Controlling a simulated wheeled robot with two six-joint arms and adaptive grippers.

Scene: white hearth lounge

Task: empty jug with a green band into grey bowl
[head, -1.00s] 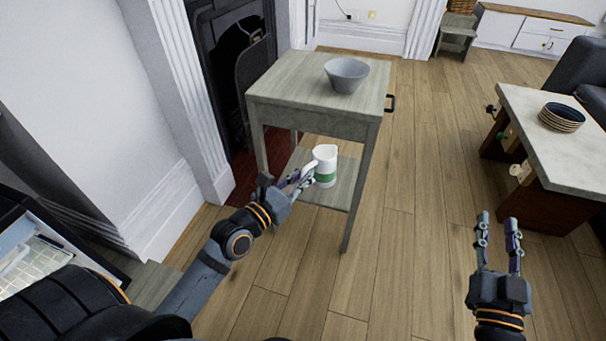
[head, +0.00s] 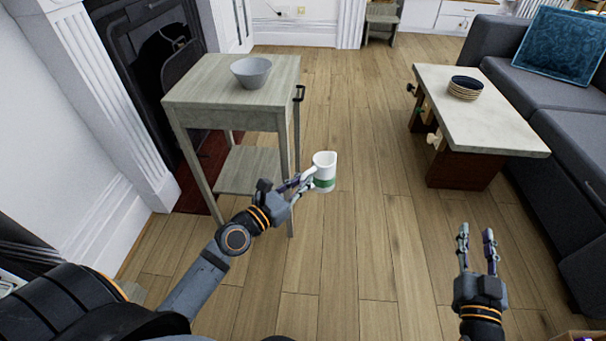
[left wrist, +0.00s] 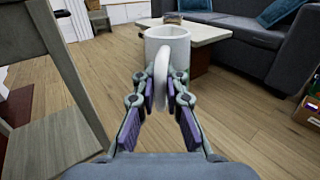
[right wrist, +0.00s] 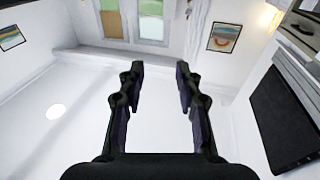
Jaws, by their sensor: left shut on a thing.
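The white jug with a green band (head: 325,172) is upright in the air, to the right of the small wooden side table (head: 190,85). My left gripper (head: 301,184) is shut on its handle; in the left wrist view the jug (left wrist: 168,50) shows with its handle between the fingers. The jug's contents cannot be seen. The grey bowl (head: 251,73) stands on the side table's top, farther back and to the left of the jug. My right gripper (head: 477,250) is open and empty at the lower right, fingers apart in the right wrist view (right wrist: 160,85).
The side table's lower shelf (head: 247,170) is bare where visible. A fireplace (head: 135,50) is at the left. Wooden floor between the tables is clear.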

